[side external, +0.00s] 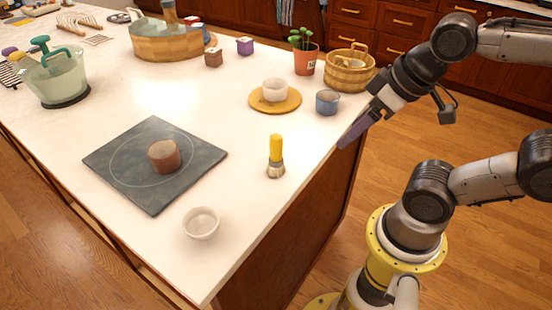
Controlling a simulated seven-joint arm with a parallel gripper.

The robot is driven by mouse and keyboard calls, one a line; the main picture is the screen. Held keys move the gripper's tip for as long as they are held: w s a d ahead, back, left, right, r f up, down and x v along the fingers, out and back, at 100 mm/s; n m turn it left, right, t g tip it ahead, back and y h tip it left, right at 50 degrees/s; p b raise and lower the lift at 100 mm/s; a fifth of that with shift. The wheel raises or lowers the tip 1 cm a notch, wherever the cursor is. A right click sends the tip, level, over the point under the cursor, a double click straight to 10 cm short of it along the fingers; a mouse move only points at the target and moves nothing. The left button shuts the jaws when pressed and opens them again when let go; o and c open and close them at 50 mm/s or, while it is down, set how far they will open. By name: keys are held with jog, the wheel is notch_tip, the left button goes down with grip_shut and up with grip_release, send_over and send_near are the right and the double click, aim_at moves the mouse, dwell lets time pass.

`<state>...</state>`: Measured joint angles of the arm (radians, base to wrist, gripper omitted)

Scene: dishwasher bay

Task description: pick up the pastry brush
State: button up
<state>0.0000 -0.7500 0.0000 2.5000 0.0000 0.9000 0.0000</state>
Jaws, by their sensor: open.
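The pastry brush (276,157) has a yellow handle and pale bristles with a grey band. It is on the white counter near its right edge, with the bristle end toward the camera. My gripper (352,136) is to the right of the brush and apart from it, by the counter's right edge, pointing down and left. Its purple fingers overlap in this view, and nothing shows between them. It is open.
A blue cup (327,102), a white cup (275,90) on an orange saucer (262,105) and a wooden basket (338,81) stand behind the brush. A slate board (120,164) with a brown cylinder (164,156) lies left. A white bowl (201,223) is in front.

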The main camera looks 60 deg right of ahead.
jog(key=m+g+h, duration=0.3)
jog(key=m, duration=0.7)
send_near(278, 137)
notch_tip(278, 137, down, 2)
jog(key=x, duration=0.8)
jog(key=shift+w+d+f, duration=0.1)
jog(key=shift+w+d, duration=0.15)
jog(key=shift+d, duration=0.1)
jog(key=shift+a+x, duration=0.2)
jog(key=shift+x, duration=1.15)
jog(key=shift+a+x, duration=0.25)
jog(key=shift+x, duration=1.05)
jog(key=shift+f, duration=0.15)
